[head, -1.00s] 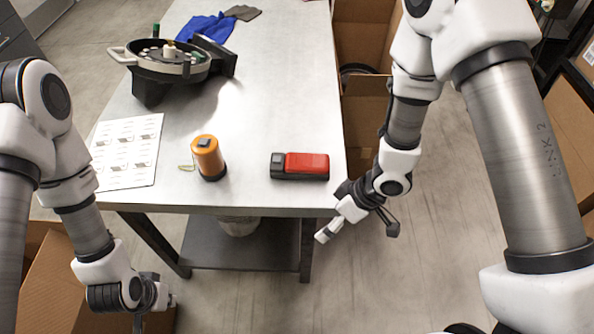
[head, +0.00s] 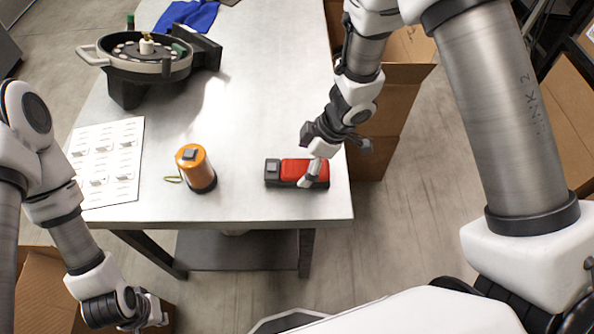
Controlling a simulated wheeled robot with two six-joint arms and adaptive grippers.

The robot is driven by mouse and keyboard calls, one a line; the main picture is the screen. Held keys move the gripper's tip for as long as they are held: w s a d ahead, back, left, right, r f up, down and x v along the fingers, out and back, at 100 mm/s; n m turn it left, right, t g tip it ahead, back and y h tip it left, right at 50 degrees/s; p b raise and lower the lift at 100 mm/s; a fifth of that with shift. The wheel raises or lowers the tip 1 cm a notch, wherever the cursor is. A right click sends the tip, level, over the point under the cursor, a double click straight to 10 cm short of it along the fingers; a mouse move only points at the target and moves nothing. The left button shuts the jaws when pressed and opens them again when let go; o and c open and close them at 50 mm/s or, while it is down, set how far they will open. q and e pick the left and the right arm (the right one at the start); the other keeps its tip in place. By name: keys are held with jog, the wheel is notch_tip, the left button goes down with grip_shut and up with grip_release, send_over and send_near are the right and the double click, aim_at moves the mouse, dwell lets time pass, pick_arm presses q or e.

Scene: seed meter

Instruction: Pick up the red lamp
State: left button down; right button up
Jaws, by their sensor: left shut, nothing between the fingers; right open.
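The red lamp (head: 289,170), a red block with a dark end at its left, lies flat near the table's front edge. My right gripper (head: 322,173) is open, with a white fingertip over the red part, hiding some of it. Whether that finger touches the lamp I cannot tell. My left gripper (head: 155,312) is shut and empty, low at the lower left, off the table's front edge.
An orange cylinder (head: 196,170) stands left of the lamp on the table (head: 245,110). A printed sheet (head: 105,165) lies at the left. A round black seed meter (head: 140,60) and a blue cloth (head: 188,15) are further back. Cardboard boxes (head: 395,100) stand beyond the right edge.

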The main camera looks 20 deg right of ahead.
aim_at(300, 167)
jog(key=x, duration=0.4)
jog(key=shift+w+d+f, duration=0.1)
jog(key=shift+w+f, duration=0.1)
jog(key=shift+w, duration=0.25)
jog(key=shift+s+r, duration=0.15)
jog(key=shift+s, duration=0.15)
jog(key=c, duration=1.2)
